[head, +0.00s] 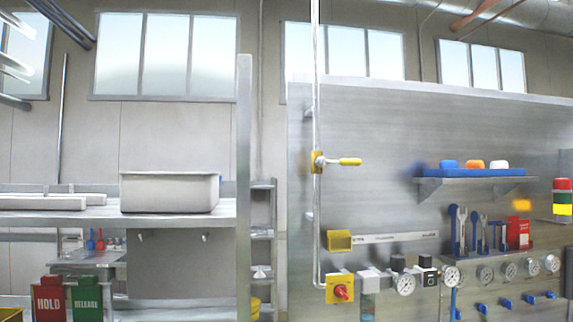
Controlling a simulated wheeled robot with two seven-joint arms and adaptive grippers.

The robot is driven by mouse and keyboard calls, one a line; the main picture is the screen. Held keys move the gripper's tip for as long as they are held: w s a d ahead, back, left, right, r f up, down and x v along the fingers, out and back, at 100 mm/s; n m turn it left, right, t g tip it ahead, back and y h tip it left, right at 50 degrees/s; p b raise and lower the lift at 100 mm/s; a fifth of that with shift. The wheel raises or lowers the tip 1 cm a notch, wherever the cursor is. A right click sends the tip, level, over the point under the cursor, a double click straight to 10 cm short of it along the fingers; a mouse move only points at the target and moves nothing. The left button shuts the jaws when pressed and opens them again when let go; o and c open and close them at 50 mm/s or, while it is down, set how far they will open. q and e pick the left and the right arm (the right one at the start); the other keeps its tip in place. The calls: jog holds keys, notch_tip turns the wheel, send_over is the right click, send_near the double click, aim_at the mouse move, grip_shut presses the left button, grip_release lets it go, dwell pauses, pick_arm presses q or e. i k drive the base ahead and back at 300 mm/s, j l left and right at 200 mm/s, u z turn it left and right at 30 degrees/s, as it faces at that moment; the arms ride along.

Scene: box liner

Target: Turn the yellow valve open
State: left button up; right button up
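The yellow valve (318,161) sits on a thin vertical metal pipe in front of a brushed metal panel. Its yellow handle (349,161) points to the right, about horizontal and across the pipe. Nothing touches the handle. Neither of my grippers shows in the head view.
A metal shelf on the left holds a pale bin (170,191). The panel carries a small shelf with a blue tray (469,173), hanging wrenches, gauges (404,284), a red knob (341,292) on yellow and a yellow block (339,240). The space around the handle looks clear.

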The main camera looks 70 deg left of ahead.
aim_at(320, 162)
jog(key=u, duration=1.9)
